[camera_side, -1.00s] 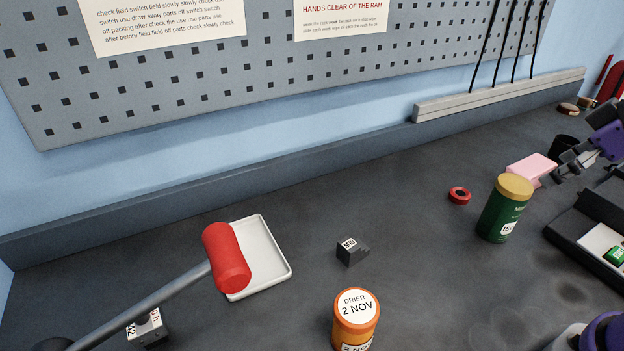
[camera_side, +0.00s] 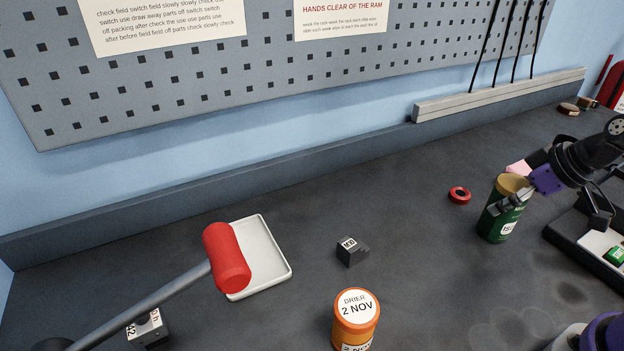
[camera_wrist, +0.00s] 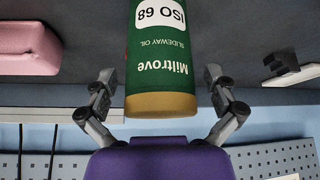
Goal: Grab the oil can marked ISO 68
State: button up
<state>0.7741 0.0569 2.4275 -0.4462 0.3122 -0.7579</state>
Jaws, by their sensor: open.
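The oil can (camera_side: 495,228) is green with a tan lid and stands upright on the right of the bench in the side view. In the wrist view the can (camera_wrist: 160,60) appears upside down, its label reading Miltrove, slideway oil, ISO 68. My gripper (camera_side: 548,211) is open at the can's upper part in the side view, one finger overlapping the can's front. In the wrist view my gripper (camera_wrist: 162,78) has one finger on each side of the can, with visible gaps. The can's lower end is out of the wrist view.
A pink block (camera_side: 517,167) sits behind the can and a red ring (camera_side: 459,195) to its left. A dark tray (camera_side: 570,240) is close on the right. An orange drier jar (camera_side: 356,322) and a small dark block (camera_side: 351,252) stand farther left, with clear bench between.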

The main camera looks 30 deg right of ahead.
jog(key=c, duration=1.5)
jog(key=shift+o, duration=0.2)
jog(key=shift+r, duration=0.1)
